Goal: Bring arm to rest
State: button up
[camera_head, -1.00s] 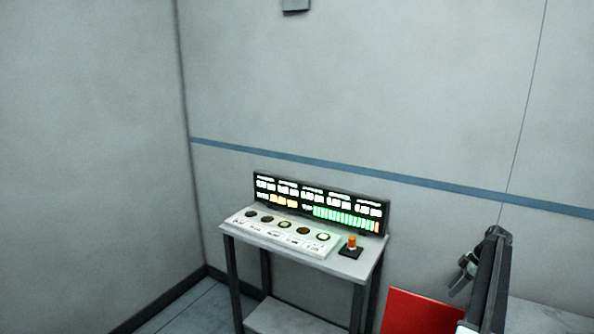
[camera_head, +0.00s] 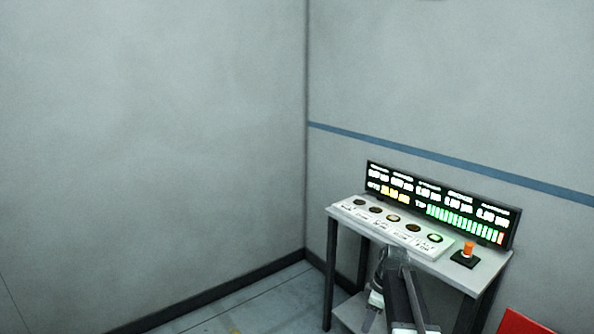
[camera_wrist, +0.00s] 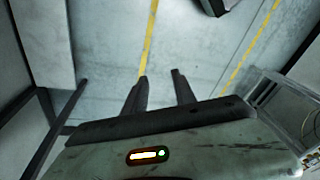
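My arm (camera_head: 402,290) shows at the bottom of the head view, in front of the control table's front edge. My gripper (camera_wrist: 159,75) shows in the wrist view with its two dark fingers apart. Only floor (camera_wrist: 160,45) shows between and beyond them, so it is open and empty. In the head view the fingers cannot be made out clearly.
A control table (camera_head: 470,270) stands in the room corner with a lit display (camera_head: 437,205), a row of round buttons (camera_head: 394,218) and an orange knob (camera_head: 468,249). A red panel (camera_head: 524,323) is at lower right. Floor at left is clear.

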jog(key=s+a+f+m+h, duration=0.2)
jog(key=s+a+m, duration=0.6)
jog(key=s+m, duration=0.4)
jog(key=shift+s+t+h+b, duration=0.3)
jog(key=shift+s+b, duration=0.15)
jog(key=shift+d, duration=0.1)
